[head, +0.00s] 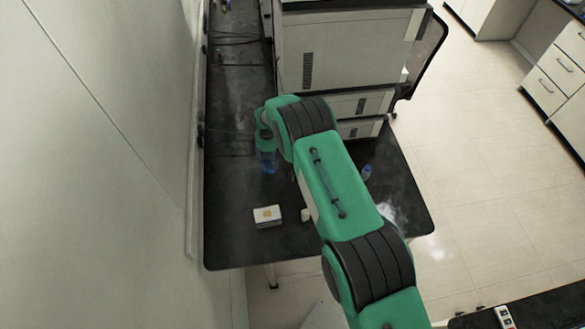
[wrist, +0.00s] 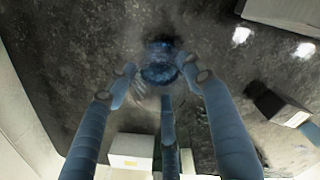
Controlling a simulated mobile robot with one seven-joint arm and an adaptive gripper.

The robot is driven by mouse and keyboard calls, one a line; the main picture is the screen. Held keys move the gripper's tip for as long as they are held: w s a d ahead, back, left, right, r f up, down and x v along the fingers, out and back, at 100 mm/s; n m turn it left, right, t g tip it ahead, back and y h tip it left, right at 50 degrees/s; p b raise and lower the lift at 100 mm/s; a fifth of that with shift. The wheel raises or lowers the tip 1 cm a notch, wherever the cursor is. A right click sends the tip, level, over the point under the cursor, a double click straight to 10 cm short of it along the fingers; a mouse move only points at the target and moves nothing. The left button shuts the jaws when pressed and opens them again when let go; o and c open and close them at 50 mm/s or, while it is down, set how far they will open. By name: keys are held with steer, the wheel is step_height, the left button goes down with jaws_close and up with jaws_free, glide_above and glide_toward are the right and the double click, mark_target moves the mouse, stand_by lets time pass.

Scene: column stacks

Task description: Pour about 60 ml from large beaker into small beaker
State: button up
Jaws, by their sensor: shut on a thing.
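My gripper (wrist: 160,80) has its blue fingers closed around a dark blue, round glass vessel (wrist: 160,60), which looks like the large beaker. In the head view my gripper (head: 265,141) points down over the bench's left part, with the blue vessel (head: 267,165) at its tips. The vessel looks roughly upright; I cannot tell whether it touches the bench or how full it is. A small blue vessel (head: 366,172), perhaps the small beaker, stands right of my arm in the head view. I cannot make it out in the wrist view.
The dark bench (head: 225,245) carries a white box (head: 267,215) and a small pale item (head: 305,215) near its front edge. A large pale instrument (head: 345,50) fills the back. A wall runs close along the left. My arm hides the middle of the bench.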

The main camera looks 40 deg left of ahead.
steer(key=shift+w+d+r+y+p, duration=0.15)
steer(key=shift+d+r+y+p, duration=0.25)
steer(key=shift+p, duration=0.35)
steer(key=shift+w+d+f+g+y+p, duration=0.1)
steer(key=shift+w+d+g+y+p, duration=0.1)
steer(key=shift+d+y, duration=0.4)
steer(key=shift+w+d+g+y+p, duration=0.2)
steer(key=shift+d+y, duration=0.3)
steer(key=shift+y, duration=0.2)
steer(key=shift+w+d+f+y+b, duration=0.2)
steer(key=shift+d+y+b, duration=0.3)
steer(key=shift+b, duration=0.35)
steer(key=f+b, duration=0.1)
steer(key=b, duration=0.2)
steer(key=shift+d+g+y, duration=0.3)
steer(key=shift+y, duration=0.1)
steer(key=shift+w+d+r+g+y+b, duration=0.1)
steer(key=shift+d+r+g+y+b, duration=0.25)
steer(key=shift+r+y+b, duration=1)
steer(key=shift+w+d+g+y+b, duration=0.1)
steer(key=shift+d+g+y+b, duration=0.35)
steer(key=shift+b, duration=1.85)
steer(key=shift+w+d+r+g+y+b, duration=0.1)
steer(key=shift+d+r+y+b, duration=0.45)
steer(key=shift+y+b, duration=0.95)
